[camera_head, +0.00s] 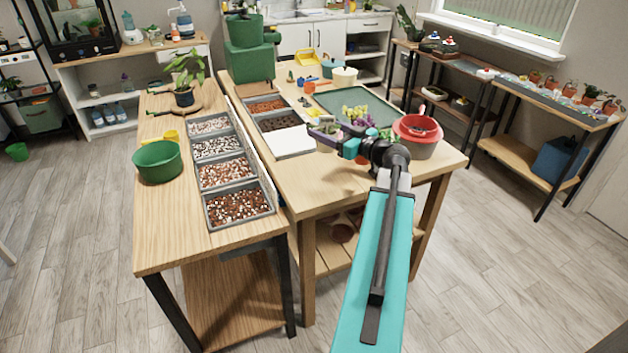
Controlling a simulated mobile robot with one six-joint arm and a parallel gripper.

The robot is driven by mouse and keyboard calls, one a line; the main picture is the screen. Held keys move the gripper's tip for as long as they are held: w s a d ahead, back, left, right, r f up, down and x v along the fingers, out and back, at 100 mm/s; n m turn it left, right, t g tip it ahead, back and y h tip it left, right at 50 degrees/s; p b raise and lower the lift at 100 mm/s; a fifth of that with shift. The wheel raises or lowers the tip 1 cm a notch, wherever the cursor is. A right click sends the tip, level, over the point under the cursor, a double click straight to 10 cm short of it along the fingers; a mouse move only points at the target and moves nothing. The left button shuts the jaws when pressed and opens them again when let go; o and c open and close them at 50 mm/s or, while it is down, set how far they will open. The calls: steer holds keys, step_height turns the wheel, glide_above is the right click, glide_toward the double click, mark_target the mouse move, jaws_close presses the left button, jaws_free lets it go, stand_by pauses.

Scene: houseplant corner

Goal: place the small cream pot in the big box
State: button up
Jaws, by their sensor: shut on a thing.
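My gripper (322,133) is over the middle table, at the end of my arm. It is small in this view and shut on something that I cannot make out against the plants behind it. A cream pot (344,77) stands upright at the back of the table, apart from my gripper; I cannot tell whether it is the small one. A large green box-like container (249,68) stands at the table's far left corner. I cannot tell whether it is the big box.
A green tray (335,99), a red-rimmed pot (418,130) and a white slab (290,142) are near my gripper on the table (350,193). Several pebble bins (238,206) and a green bowl (158,161) are on the left bench. The front table edge is clear.

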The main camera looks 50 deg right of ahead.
mark_target(333, 150)
steer(key=shift+f+p, duration=0.55)
steer(key=shift+f, duration=2.6)
steer(key=shift+f+p, duration=0.35)
steer(key=shift+f, duration=1.5)
steer(key=shift+f+b, duration=0.15)
steer(key=shift+b, duration=0.2)
steer(key=o, duration=1.2)
steer(key=shift+r+p, duration=0.2)
steer(key=shift+p, duration=0.15)
steer(key=s+b, duration=0.2)
steer(key=s, duration=1)
steer(key=shift+r+b, duration=0.2)
steer(key=shift+b, duration=0.15)
